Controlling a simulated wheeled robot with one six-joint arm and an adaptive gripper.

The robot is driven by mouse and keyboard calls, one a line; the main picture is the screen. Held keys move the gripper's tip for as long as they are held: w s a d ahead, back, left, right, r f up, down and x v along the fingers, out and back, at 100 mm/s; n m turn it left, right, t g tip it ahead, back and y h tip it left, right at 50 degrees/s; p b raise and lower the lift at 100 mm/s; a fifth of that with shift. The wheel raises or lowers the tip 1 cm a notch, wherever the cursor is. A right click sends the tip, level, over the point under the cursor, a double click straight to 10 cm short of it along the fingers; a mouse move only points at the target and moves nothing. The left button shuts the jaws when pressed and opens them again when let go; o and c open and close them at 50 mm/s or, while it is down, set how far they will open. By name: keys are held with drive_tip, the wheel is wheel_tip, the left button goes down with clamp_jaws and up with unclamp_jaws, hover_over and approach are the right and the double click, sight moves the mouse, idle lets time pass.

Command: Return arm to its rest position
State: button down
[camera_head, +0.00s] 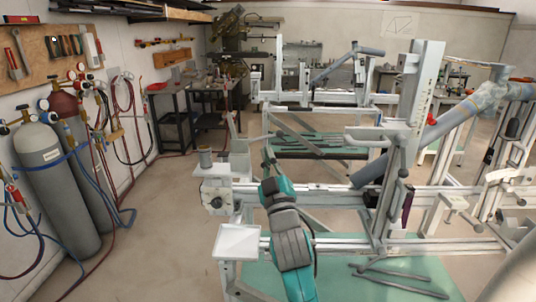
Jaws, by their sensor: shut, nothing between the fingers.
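My arm rises from the bottom edge at centre, in teal and grey segments, with a dark cable along its right side. My gripper (267,153) is at its far, narrow end. It is small and dark, pointing away from me and a little upward. The gripper is shut and empty. It shows in front of the floor and the far frame, just right of a small grey box (239,160) on the jig. The gap between gripper and box is hard to judge.
A white tray (237,240) is left of my arm. Gas cylinders (55,180) stand at the left wall. Loose rods (400,284) lie low right. Floor is clear at left centre.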

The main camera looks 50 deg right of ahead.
idle(0.4)
drive_tip(key=s+a+f+n+y, duration=0.1)
drive_tip(key=s+a+f+y, duration=0.4)
drive_tip(key=a+f, duration=0.55)
drive_tip(key=s+a+f+n+y, duration=0.1)
drive_tip(key=s+a+f+y, duration=0.45)
drive_tip(key=f, duration=0.85)
drive_tip(key=s+a+f+g+y, duration=0.1)
drive_tip(key=s+a, duration=0.3)
drive_tip(key=s, duration=0.4)
drive_tip(key=s+a+f+g+y, duration=0.1)
drive_tip(key=s+a+f, duration=0.3)
drive_tip(key=s, duration=0.5)
drive_tip(key=s+a+f+m+g+y, duration=0.1)
drive_tip(key=s+a, duration=0.3)
drive_tip(key=s, duration=0.5)
drive_tip(key=shift+s+a+f+g, duration=0.15)
drive_tip(key=shift+a+f+g, duration=0.25)
drive_tip(key=shift+f, duration=0.5)
